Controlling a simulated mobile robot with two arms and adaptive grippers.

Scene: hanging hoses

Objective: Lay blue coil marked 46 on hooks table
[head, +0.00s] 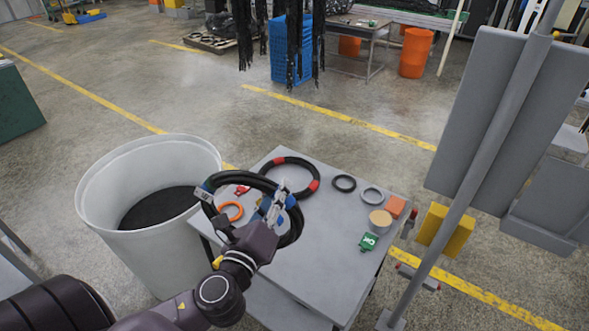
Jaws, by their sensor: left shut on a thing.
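The blue coil (224,182), a black hose ring with blue bands and a pale tag at its left, is in my left gripper (268,211). The gripper is shut on the coil's near right part, and its fingers partly hide it. The number on the tag is too small to read. The coil overlaps the left part of the grey table (325,280); I cannot tell whether it touches the top. A black coil with red bands (316,171) lies on the table just behind it. My right gripper is not in view.
The table also holds an orange ring (231,211), a small black ring (344,183), a grey ring (372,196), a tan roll (380,220), an orange block (395,206) and a green item (368,242). A white bin (150,245) stands left; a grey post (470,180) rises right.

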